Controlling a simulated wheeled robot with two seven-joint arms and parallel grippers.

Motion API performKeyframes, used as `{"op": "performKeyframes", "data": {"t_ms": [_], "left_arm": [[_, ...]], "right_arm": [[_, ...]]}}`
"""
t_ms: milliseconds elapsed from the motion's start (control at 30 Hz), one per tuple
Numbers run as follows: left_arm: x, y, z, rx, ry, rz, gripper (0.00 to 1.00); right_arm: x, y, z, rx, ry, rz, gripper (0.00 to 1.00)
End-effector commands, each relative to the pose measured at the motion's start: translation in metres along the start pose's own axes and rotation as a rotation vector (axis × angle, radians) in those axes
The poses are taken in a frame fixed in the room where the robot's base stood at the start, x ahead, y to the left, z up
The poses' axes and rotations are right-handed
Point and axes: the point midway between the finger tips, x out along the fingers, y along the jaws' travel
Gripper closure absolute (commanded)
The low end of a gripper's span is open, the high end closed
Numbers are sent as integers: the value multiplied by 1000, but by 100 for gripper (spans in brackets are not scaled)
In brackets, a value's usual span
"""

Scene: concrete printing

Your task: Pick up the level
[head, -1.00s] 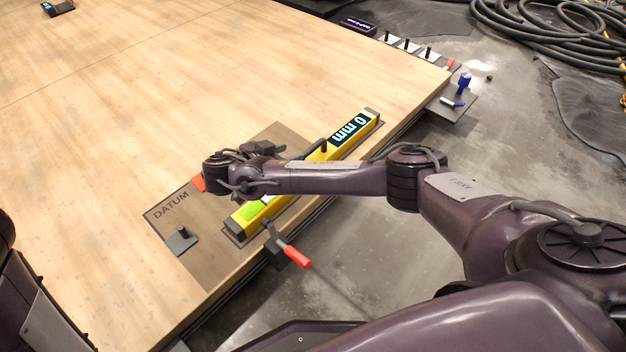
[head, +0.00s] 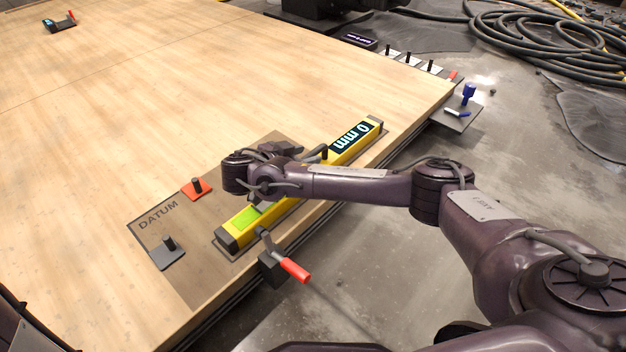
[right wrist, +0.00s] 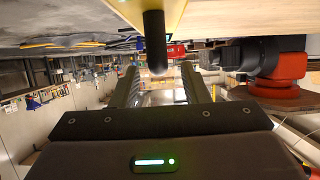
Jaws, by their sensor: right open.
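The level (head: 286,200) is a long yellow bar with a dark display reading "0 mm" (head: 354,137) and a green window. It lies along the front edge of the wooden table; my right forearm hides its middle. A dark upright knob (head: 325,153) stands on it. My right gripper (head: 285,149) is over the table just behind the level, partly hidden by its own wrist. In the right wrist view the open, empty gripper (right wrist: 160,76) has a dark peg (right wrist: 154,38) in front of or between its fingers. I cannot tell whether they touch. My left gripper is out of view.
A red-handled clamp (head: 284,265) sits on the table edge near the level. A red plate with a peg (head: 196,188) and a grey one (head: 168,252) stand by the DATUM mark. Blue items (head: 467,95) lie at the far right corner. The table's middle is clear.

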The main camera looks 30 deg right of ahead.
Motion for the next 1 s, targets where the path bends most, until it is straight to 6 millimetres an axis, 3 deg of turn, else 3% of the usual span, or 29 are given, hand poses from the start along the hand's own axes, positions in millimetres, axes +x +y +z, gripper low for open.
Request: {"op": "performKeyframes", "data": {"t_ms": [67, 300, 633, 1000], "left_arm": [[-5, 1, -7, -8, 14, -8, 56], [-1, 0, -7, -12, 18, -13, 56], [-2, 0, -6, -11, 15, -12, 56], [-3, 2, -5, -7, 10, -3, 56]], "right_arm": [[12, 0, 3, 1, 0, 2, 59], [13, 0, -1, 0, -1, -1, 59], [13, 0, -1, 0, -1, 0, 100], [13, 0, 0, 0, -1, 0, 100]]}}
